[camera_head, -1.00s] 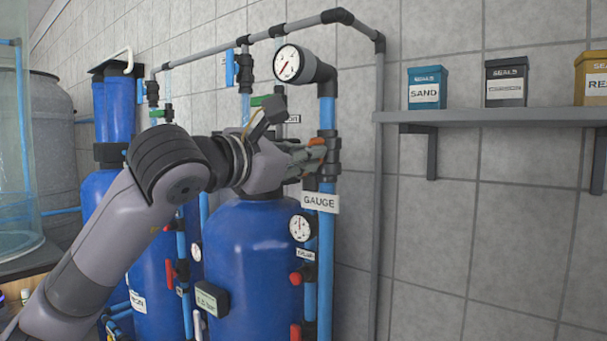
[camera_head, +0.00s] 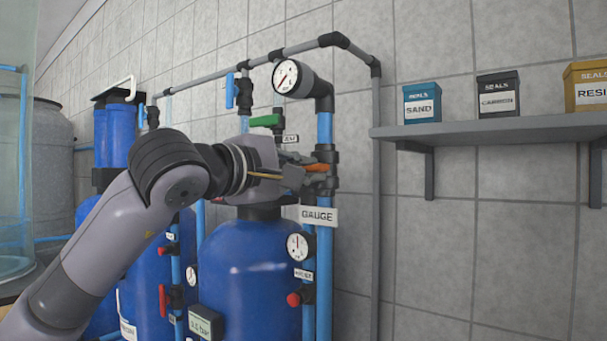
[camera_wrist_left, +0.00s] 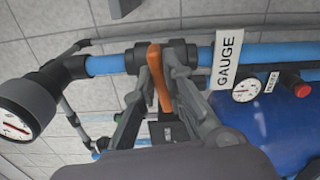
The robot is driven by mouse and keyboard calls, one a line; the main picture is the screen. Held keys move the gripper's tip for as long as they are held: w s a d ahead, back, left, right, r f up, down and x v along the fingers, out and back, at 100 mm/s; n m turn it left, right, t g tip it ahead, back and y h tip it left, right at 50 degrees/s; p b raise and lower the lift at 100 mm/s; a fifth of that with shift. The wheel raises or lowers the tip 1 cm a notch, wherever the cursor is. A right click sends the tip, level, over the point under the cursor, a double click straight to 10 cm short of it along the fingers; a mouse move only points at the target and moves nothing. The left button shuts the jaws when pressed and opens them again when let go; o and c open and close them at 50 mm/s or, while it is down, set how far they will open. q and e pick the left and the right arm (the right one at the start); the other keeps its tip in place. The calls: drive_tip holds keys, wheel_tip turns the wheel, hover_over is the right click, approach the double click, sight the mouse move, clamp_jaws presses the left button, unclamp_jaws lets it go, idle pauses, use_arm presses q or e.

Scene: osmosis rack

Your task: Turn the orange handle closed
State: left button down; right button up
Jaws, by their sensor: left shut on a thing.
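The orange handle (camera_wrist_left: 158,78) sits on a dark valve on the blue vertical pipe, just above the GAUGE label (camera_head: 318,215). In the wrist view it lies between the two fingers of my left gripper (camera_wrist_left: 161,90), which is shut on it. In the head view the orange handle (camera_head: 318,167) shows only as a small strip past the fingers of my left gripper (camera_head: 306,168). Part of the handle and valve is hidden by the fingers. My right gripper is not in view.
A pressure gauge (camera_head: 287,76) stands above the valve, with a green handle (camera_head: 265,120) to its left. A blue tank (camera_head: 255,265) is below my gripper. A grey shelf (camera_head: 500,131) with several boxes is on the wall at right.

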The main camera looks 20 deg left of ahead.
use_arm(q)
drive_tip(key=shift+f+m, duration=0.1)
drive_tip(key=shift+m, duration=0.6)
drive_tip(key=c, duration=1.7)
unclamp_jaws()
drive_tip(key=shift+o, duration=0.2)
drive_tip(key=shift+s, duration=0.1)
drive_tip(key=v, duration=1.2)
